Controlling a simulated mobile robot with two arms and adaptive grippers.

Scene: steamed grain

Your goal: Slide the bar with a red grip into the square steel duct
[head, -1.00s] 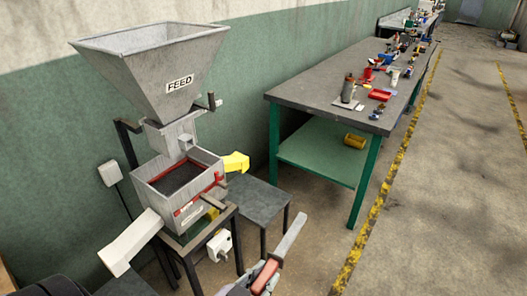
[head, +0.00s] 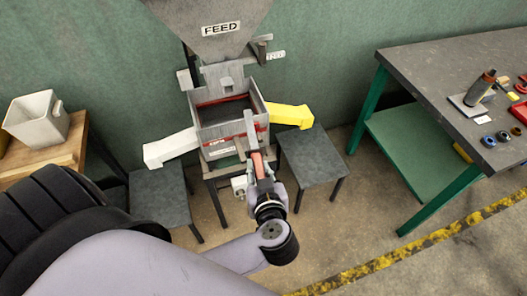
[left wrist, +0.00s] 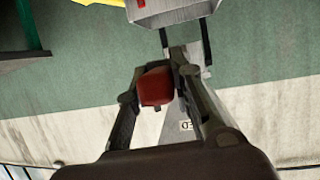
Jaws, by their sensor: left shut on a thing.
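The bar (head: 250,127) has a grey shaft and a red grip (head: 258,165). My left gripper (head: 261,176) is shut on the grip, which also shows between the fingers in the left wrist view (left wrist: 156,86). In the head view the shaft points up and away, overlapping the front of a square, open-topped steel housing with a red band (head: 208,130), which looks like the duct. I cannot tell whether the bar touches it. The bar hides part of the housing's front. My right gripper is not in view.
A FEED hopper (head: 205,20) stands above the housing. A white chute (head: 168,148) and a yellow chute (head: 290,115) stick out at its sides, over grey stands (head: 158,198) (head: 310,155). A white bin (head: 35,118) stands left; a cluttered workbench (head: 430,75) stands right.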

